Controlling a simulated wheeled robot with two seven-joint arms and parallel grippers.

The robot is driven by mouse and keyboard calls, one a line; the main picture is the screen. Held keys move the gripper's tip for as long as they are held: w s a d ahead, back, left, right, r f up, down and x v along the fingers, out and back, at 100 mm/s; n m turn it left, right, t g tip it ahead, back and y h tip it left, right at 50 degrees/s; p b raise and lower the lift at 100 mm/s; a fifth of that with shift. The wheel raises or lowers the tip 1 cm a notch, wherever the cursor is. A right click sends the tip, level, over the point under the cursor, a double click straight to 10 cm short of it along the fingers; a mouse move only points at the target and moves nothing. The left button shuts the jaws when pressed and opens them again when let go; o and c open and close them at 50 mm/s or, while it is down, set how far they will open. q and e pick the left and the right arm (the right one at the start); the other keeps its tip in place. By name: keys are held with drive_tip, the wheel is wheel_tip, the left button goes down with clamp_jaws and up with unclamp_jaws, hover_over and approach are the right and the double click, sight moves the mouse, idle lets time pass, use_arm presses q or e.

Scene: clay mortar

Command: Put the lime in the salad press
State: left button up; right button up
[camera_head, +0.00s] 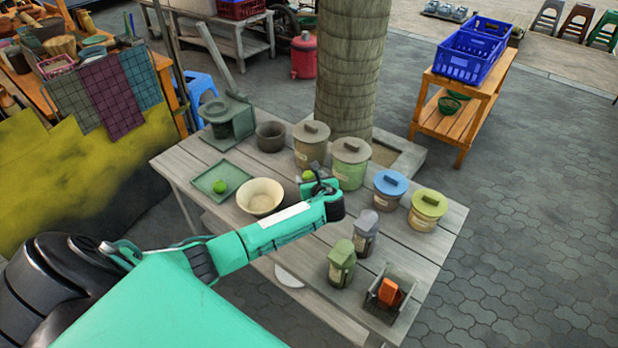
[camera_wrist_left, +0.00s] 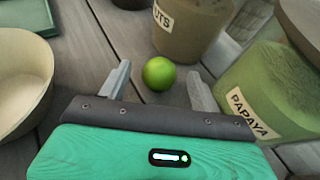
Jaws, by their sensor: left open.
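A green lime (camera_head: 307,176) lies on the grey plank table, just beyond my left gripper (camera_head: 318,182). In the left wrist view the lime (camera_wrist_left: 159,73) shows at the opening between the two spread fingers (camera_wrist_left: 160,78), not gripped. A second green lime (camera_head: 219,186) rests on the square green tray (camera_head: 208,178). The dark green press with a long raised lever (camera_head: 228,118), which looks like the salad press, stands at the table's far left corner. My right gripper is in neither view.
A cream bowl (camera_head: 260,197) stands left of my left gripper, with a dark pot (camera_head: 270,136) behind. Lidded jars, including the papaya jar (camera_head: 350,165), stand behind and right. Grey and green containers (camera_head: 341,264) and a box with an orange item (camera_head: 388,295) stand nearer.

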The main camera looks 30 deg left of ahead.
use_arm(q)
drive_tip(key=shift+x, duration=0.85)
drive_tip(key=c, duration=1.1)
drive_tip(key=shift+c, duration=0.2)
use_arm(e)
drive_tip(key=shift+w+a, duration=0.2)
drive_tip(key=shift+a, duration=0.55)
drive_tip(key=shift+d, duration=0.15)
